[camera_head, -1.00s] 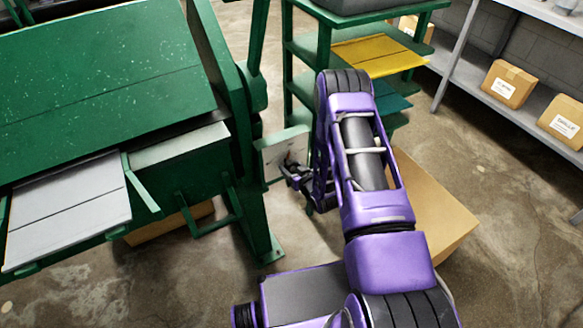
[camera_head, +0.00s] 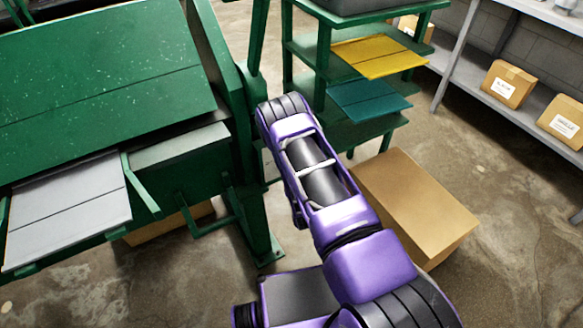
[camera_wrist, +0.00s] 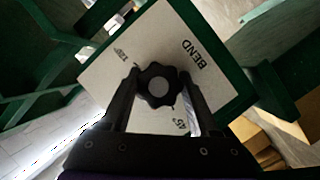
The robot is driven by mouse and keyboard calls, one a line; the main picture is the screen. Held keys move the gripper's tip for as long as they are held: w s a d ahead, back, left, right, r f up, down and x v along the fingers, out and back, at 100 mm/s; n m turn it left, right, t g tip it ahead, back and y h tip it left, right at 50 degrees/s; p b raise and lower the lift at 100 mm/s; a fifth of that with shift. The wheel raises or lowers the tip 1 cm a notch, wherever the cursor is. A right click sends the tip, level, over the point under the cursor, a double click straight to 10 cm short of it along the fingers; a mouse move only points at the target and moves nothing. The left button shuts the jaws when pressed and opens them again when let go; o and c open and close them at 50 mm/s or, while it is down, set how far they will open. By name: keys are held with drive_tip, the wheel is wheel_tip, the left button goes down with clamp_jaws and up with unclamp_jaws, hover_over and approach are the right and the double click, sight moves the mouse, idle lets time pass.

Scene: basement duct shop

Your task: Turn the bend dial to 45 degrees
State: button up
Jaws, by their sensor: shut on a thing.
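The bend dial is a black lobed knob (camera_wrist: 158,86) on a pale square plate (camera_wrist: 112,75) with a green edge. In the wrist view the plate is marked BEND, 120° at the upper left and 45° at the lower right. My gripper (camera_wrist: 160,92) is shut on the knob, one finger on each side. A small dark mark shows just below the knob, near the 45° label; I cannot tell exactly where it points. In the head view my purple arm hides the dial and gripper.
The green bending machine (camera_head: 95,75) with a grey metal sheet (camera_head: 70,210) stands at left. A green rack (camera_head: 320,60) with yellow and teal sheets is behind my arm. A cardboard box (camera_head: 415,205) sits on the floor to its right. Open floor lies at right.

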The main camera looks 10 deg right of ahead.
drive_tip(key=n+t+h, duration=0.1)
drive_tip(key=n, duration=0.2)
drive_tip(key=shift+d+n+t, duration=0.1)
drive_tip(key=shift+n+t, duration=0.8)
drive_tip(key=shift+n, duration=0.8)
drive_tip(key=o, duration=1.3)
drive_tip(key=shift+o, duration=0.2)
drive_tip(key=shift+s, duration=0.1)
drive_tip(key=s+a+p, duration=0.1)
drive_tip(key=s, duration=1.6)
drive_tip(key=shift+a+f+p, duration=0.15)
drive_tip(key=shift+f+p, duration=0.15)
drive_tip(key=shift+f, duration=0.1)
